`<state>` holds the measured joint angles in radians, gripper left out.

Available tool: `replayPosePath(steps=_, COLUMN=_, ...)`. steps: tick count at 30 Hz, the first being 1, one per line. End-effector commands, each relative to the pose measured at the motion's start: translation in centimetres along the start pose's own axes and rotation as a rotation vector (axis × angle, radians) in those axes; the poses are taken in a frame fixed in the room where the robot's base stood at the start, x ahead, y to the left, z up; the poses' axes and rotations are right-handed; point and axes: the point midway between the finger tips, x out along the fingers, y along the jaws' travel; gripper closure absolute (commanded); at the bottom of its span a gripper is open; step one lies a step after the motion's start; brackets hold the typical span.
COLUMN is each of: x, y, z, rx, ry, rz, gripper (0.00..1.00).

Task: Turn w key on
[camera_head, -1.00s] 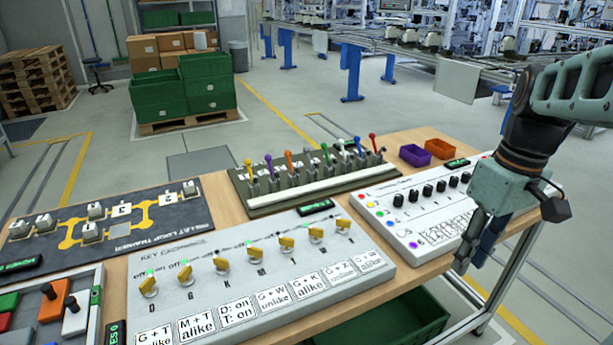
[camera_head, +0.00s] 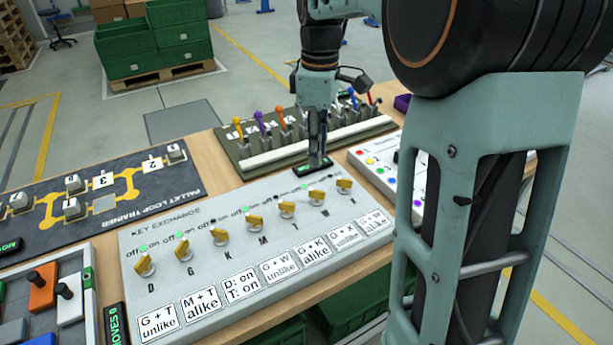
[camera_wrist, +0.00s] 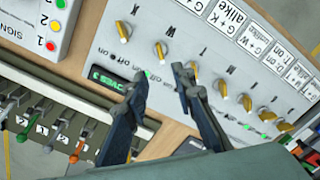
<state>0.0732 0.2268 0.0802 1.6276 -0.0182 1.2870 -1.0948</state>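The W key (camera_head: 317,197) is a small yellow key, second from the right in the row on the white key exchange panel (camera_head: 135,240). My gripper (camera_head: 318,162) points down near the panel's back edge, behind the W key. In the wrist view my gripper (camera_wrist: 158,80) is open, its fingers apart with nothing between them. It does not touch the key. Small green lamps show behind the row; which belong to W is unclear.
A lever board (camera_head: 235,150) with coloured levers stands behind the panel. A white signal panel (camera_head: 370,165) is on the right, partly hidden by my arm. The pallet loop board (camera_head: 110,222) is at left. Neighbouring keys stand close on both sides of W.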

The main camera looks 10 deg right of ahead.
Motion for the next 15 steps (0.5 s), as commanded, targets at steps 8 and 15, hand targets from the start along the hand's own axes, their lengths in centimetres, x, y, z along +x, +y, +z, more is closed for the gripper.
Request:
replayPosePath(steps=8, x=4.6, y=-0.1, z=0.1, rx=0.0, ry=-0.003, rz=-0.005, gripper=0.76)
replayPosePath(steps=15, x=8.7, y=-0.1, z=0.1, rx=0.0, ry=-0.002, rz=-0.003, gripper=0.76)
